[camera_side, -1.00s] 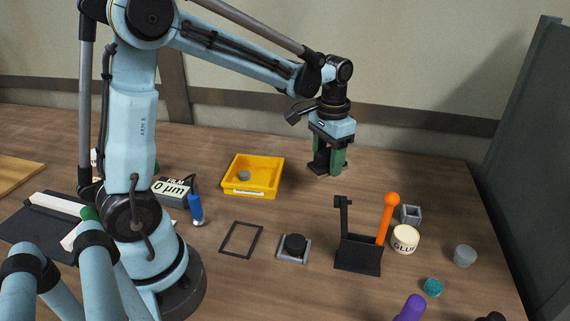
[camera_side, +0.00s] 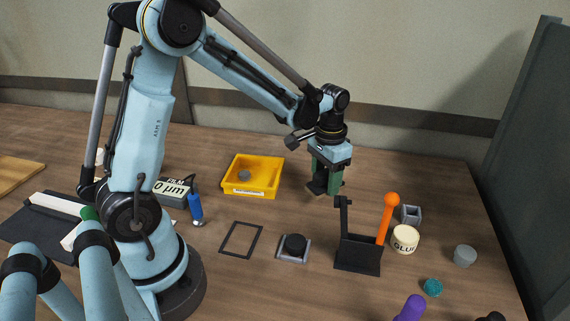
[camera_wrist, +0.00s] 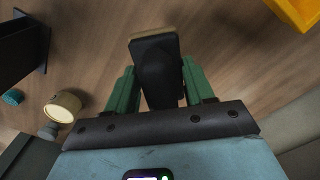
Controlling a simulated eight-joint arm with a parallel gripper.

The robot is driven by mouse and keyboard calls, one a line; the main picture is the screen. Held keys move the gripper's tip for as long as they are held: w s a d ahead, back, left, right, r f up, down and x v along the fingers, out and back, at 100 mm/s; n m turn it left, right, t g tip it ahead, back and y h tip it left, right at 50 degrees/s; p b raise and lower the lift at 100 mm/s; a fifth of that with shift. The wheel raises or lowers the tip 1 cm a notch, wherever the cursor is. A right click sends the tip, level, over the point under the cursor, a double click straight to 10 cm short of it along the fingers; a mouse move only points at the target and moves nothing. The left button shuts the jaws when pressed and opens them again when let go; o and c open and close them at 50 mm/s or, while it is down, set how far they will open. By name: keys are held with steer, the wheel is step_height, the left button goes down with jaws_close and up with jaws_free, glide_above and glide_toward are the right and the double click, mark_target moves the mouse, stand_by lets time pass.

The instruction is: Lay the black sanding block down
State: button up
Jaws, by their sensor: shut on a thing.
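My gripper (camera_side: 326,188) has green fingers and is shut on the black sanding block (camera_side: 317,187), right of the yellow tray. In the wrist view, the block (camera_wrist: 157,72) sits between the two fingers (camera_wrist: 159,67) and has a tan edge at its far end. The fingers hide part of it in the side view. It is close to the tabletop; I cannot tell whether it touches. A thin black rectangular outline (camera_side: 259,240) lies on the table, front left of the gripper, with bare wood inside.
The yellow tray (camera_side: 237,189) holds a grey round piece. A glue pot (camera_side: 404,240), grey square piece (camera_side: 411,214) and black knob on a plate (camera_side: 295,245) stand nearby. Wood around the gripper is clear.

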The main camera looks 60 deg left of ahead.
steer(key=shift+f, duration=0.6)
steer(key=shift+f, duration=0.3)
steer(key=shift+f, duration=0.9)
steer(key=o, duration=1.3)
step_height(320, 180, up, 12)
